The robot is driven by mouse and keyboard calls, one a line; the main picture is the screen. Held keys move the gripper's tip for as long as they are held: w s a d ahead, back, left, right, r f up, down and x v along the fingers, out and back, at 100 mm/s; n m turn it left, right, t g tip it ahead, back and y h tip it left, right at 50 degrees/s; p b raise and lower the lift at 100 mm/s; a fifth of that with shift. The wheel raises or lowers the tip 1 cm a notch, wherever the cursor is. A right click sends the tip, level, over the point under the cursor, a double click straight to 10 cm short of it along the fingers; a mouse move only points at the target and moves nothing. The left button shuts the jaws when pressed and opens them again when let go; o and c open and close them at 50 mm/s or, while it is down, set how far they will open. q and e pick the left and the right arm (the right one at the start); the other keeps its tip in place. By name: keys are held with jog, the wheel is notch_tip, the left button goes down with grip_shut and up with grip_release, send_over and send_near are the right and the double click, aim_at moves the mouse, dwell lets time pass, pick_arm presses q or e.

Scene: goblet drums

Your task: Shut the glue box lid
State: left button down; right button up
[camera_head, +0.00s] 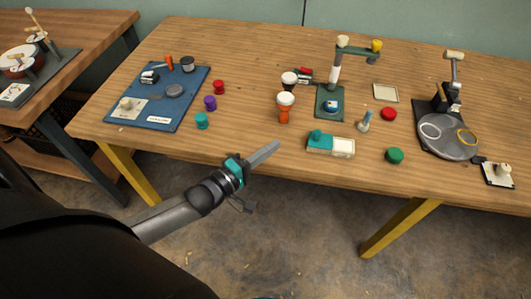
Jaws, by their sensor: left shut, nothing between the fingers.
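A small teal and cream box (331,145) lies near the table's front edge, right of centre, and looks like the glue box. Its left part is teal with a raised teal knob, and its right part is cream. I cannot tell at this size how its lid sits. My left gripper (275,145) reaches in from the left, with its grey fingers shut and empty. They point up and right, left of the box and apart from it, at the table's front edge in the picture. My right gripper is not in view.
Goblet drums (285,107) stand behind the box, with a green-based stand (327,103) nearby. A green knob (395,155) and a small bottle (364,122) are right of it. A blue board (148,122) lies left; a dark round fixture (450,143) stands right.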

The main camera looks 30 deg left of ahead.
aim_at(327, 148)
pick_arm(q)
jog(key=b+x, duration=0.1)
jog(key=x, duration=0.4)
jog(key=d, duration=0.1)
jog(key=w+d, duration=0.1)
jog(key=d, duration=0.1)
jog(key=shift+w, duration=0.35)
jog(key=shift+w+d, duration=0.2)
jog(key=shift+d, duration=0.2)
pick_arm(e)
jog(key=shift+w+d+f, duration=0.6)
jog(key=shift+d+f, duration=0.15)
pick_arm(q)
jog(key=d, duration=0.2)
jog(key=w+d, duration=0.1)
jog(key=d, duration=0.1)
jog(key=w+d, duration=0.1)
jog(key=d, duration=0.1)
jog(key=shift+d, duration=0.3)
jog(key=shift+s+d, duration=0.1)
jog(key=shift+d, duration=0.05)
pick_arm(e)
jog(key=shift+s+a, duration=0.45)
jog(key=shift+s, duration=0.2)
